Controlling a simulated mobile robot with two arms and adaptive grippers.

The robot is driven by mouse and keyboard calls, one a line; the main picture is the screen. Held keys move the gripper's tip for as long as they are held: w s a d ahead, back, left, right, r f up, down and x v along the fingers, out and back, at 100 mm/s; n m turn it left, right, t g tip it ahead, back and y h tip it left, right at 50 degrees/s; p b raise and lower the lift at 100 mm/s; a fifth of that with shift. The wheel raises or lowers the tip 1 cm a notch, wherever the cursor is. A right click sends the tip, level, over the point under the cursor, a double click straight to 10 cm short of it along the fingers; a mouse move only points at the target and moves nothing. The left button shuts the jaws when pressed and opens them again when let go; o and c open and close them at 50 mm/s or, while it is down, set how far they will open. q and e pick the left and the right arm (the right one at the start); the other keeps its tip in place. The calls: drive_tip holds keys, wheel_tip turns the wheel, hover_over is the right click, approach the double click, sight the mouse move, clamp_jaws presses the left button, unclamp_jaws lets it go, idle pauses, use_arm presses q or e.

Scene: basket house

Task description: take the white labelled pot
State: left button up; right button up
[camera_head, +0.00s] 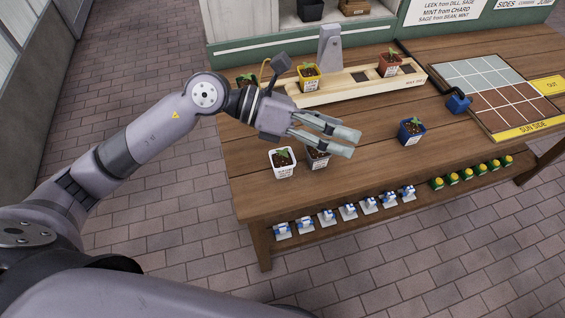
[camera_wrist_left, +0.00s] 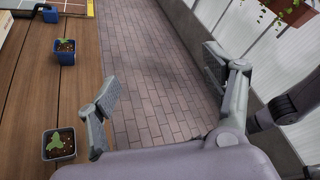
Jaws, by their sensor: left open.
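The white labelled pot (camera_head: 282,163) holds a small green seedling and stands upright near the front left edge of the wooden table. My left gripper (camera_head: 349,142) is open and empty, with its fingers pointing right. In the head view it appears up and right of the white pot, apart from it, and partly covers a dark grey labelled pot (camera_head: 317,158). In the left wrist view the open fingers (camera_wrist_left: 160,78) spread over the paved floor beyond the table edge. The white pot is not seen there. My right gripper is not in view.
A blue pot (camera_head: 411,131) stands to the right on the table (camera_head: 370,125); it also shows in the left wrist view (camera_wrist_left: 65,52). A wooden balance (camera_head: 345,85) behind carries a yellow pot (camera_head: 309,78) and a terracotta pot (camera_head: 389,64). A gridded tray (camera_head: 495,92) lies at right.

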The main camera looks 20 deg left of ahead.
use_arm(q)
drive_tip(key=w+a+f+m+y, duration=0.2)
drive_tip(key=w+a+f+y, duration=0.1)
drive_tip(key=a+f+y, duration=0.4)
drive_tip(key=y, duration=0.4)
approach(281, 158)
drive_tip(key=p+x, duration=0.2)
drive_tip(key=x, duration=0.1)
drive_tip(key=p+x, duration=0.1)
drive_tip(key=shift+w+f, duration=0.3)
drive_tip(key=shift+w, duration=0.05)
drive_tip(key=shift+w+d+f, duration=0.1)
drive_tip(key=shift+f, duration=0.45)
drive_tip(key=shift+d+f+p, duration=0.15)
drive_tip(key=shift+f+p, duration=0.1)
drive_tip(key=shift+p, duration=0.25)
drive_tip(key=p+x, duration=0.1)
drive_tip(key=x, duration=0.2)
drive_tip(key=shift+d+f, duration=0.25)
drive_tip(key=shift+d+f+p, duration=0.1)
drive_tip(key=shift+f+p, duration=0.2)
drive_tip(key=shift+f, duration=0.2)
drive_tip(key=shift+c, duration=0.6)
